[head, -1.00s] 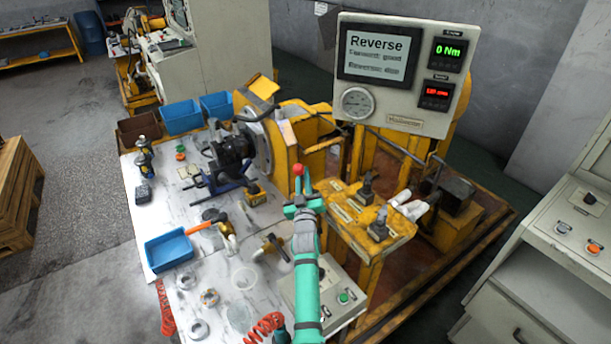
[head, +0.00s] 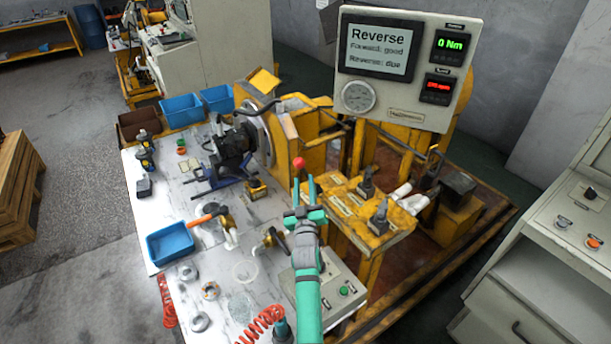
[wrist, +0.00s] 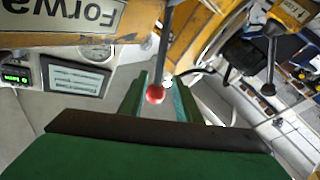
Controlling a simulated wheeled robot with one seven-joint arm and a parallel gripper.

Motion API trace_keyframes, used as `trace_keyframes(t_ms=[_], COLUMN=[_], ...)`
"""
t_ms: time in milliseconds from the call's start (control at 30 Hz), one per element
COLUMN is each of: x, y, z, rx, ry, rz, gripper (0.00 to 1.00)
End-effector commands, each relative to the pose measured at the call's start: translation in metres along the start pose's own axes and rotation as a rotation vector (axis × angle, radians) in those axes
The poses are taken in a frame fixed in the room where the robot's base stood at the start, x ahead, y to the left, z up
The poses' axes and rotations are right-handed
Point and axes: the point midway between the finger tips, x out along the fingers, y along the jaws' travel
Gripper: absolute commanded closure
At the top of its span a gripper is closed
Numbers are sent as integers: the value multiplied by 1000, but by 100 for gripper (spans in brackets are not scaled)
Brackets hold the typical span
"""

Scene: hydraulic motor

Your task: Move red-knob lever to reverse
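The red-knob lever (head: 299,163) rises beside the yellow control panel (head: 345,205). Its red ball also shows in the wrist view (wrist: 155,94), at the end of a dark rod coming from the top. My green gripper (head: 304,188) is open, its two fingers pointing up toward the knob. In the wrist view, the knob lies in the gap between the fingers (wrist: 158,103); I cannot tell whether either touches it. The display screen (head: 377,49) reads "Reverse", "Forward: good" and "Reverse: due". A label starting "Forwa" (wrist: 90,12) is on the yellow panel in the wrist view.
Two black-knob levers (head: 366,185) (head: 380,218) stand on the yellow panel to the right. A grey box with buttons (head: 340,290) is below. The white table (head: 190,205) at left holds tools and a blue tray (head: 170,243).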

Motion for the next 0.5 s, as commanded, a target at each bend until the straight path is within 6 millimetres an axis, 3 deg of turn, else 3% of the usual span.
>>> trace_keyframes(t_ms=[200,500], x=[-34,-49], y=[4,6], z=[3,3], rx=[-2,-2], ry=[-4,-3], rz=[5,7], gripper=[70,70])
